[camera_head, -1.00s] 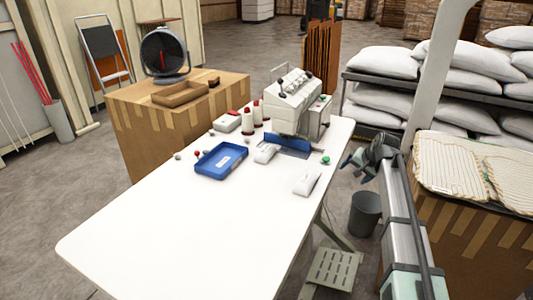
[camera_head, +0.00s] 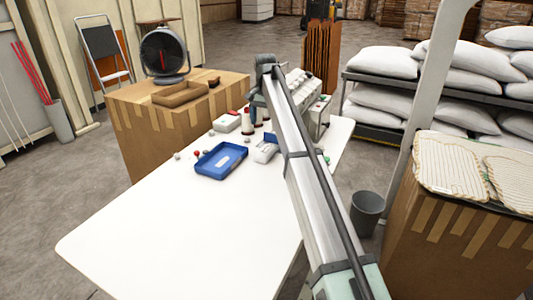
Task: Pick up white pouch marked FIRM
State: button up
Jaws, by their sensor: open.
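A white pouch (camera_head: 262,155) lies on the white table, just right of the blue tray (camera_head: 221,161). Any lettering on it is too small to read, so I cannot tell whether it is the one marked FIRM. A second white pouch, seen earlier farther right, is now hidden behind my arm. My gripper (camera_head: 255,112) is over the back of the table, near the spools and the left side of the machine, beyond the pouch in the picture. It is small and dark; it is open, and I see nothing held in it.
A grey-white machine (camera_head: 316,112) stands at the table's back right, partly behind my arm. A white box with red (camera_head: 227,122) and small balls lie near the tray. The table's front left is clear. A grey bin (camera_head: 367,210) stands on the floor.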

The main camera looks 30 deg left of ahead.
aim_at(264, 150)
jog(key=f, duration=1.4)
jog(key=shift+a, duration=0.3)
jog(key=shift+c, duration=0.4)
jog(key=shift+r, duration=0.1)
jog(key=c, duration=1)
